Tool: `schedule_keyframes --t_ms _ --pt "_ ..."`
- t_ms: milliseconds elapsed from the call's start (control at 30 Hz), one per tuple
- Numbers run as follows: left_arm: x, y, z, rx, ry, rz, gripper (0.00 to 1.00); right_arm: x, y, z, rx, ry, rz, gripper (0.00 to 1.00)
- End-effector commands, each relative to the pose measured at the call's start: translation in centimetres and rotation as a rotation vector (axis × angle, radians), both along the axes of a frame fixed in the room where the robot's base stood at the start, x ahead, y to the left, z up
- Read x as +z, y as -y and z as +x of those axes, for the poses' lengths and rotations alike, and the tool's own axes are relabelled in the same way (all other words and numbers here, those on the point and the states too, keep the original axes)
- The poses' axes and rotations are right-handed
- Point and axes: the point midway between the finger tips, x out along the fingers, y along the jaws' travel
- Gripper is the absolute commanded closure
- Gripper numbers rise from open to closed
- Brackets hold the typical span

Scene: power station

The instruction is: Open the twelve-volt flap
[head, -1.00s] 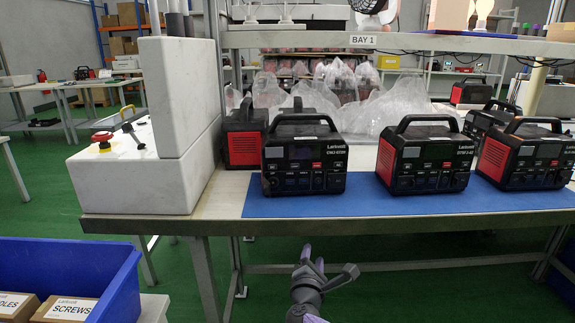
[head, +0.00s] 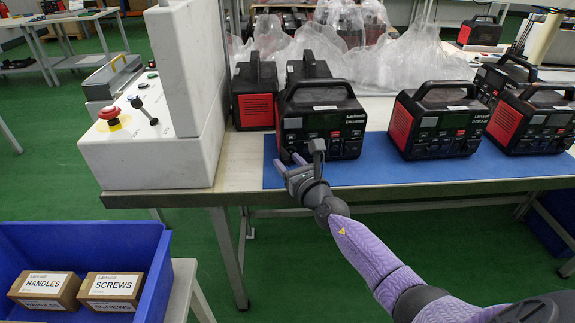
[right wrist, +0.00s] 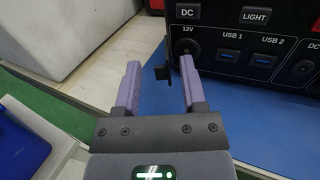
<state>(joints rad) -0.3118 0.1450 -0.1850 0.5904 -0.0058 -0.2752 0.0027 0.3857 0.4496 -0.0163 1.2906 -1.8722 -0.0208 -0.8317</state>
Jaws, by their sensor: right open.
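A black and red power station (head: 335,118) stands upright on the blue mat (head: 400,172), front towards me. In the right wrist view, its front panel (right wrist: 245,40) has a round 12V socket (right wrist: 187,47) below the DC button. A small black flap (right wrist: 161,72) sticks out at the left of this socket, between my fingers, and looks swung open. My right gripper (head: 291,162) is at the lower left of the station's front. In the right wrist view, my right gripper (right wrist: 159,65) is open, its purple fingers either side of the flap. I cannot tell whether either finger touches it. My left gripper is out of view.
More power stations (head: 440,120) stand to the right and behind. A white control box (head: 150,150) with a red stop button is on the left. A blue bin (head: 155,270) with cardboard boxes is at lower left. The mat's front strip is clear.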

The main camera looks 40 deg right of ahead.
Motion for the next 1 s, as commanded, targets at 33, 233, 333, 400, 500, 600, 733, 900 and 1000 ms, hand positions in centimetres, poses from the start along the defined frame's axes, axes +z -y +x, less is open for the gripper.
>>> schedule_keyframes --t_ms 33,233,333,400,500,600,733,900,1000 --pt "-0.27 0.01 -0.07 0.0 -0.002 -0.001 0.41 -0.13 0.03 0.33 0.0 0.0 0.0 0.47" --pt "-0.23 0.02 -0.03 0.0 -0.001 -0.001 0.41 0.12 0.09 0.63 0.0 0.001 0.001 0.47" --pt "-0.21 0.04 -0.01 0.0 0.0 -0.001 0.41 0.14 0.09 0.62 -0.001 0.001 0.001 0.47" --pt "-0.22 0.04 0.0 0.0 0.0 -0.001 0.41 0.14 0.08 0.61 -0.001 0.001 0.001 0.62" --pt "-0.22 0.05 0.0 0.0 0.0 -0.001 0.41 0.14 0.09 0.6 -0.001 0.001 0.002 0.83" --pt "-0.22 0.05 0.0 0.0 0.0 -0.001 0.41 0.13 0.09 0.6 -0.001 0.001 0.002 1.0" --pt "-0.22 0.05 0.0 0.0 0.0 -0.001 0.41 0.13 0.09 0.59 -0.001 0.001 0.002 1.0" --pt "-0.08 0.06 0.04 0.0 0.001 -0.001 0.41 0.19 0.06 0.61 -0.007 0.001 0.004 1.0" --pt "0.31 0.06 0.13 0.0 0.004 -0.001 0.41 0.31 -0.09 0.64 -0.027 0.003 0.007 1.0"
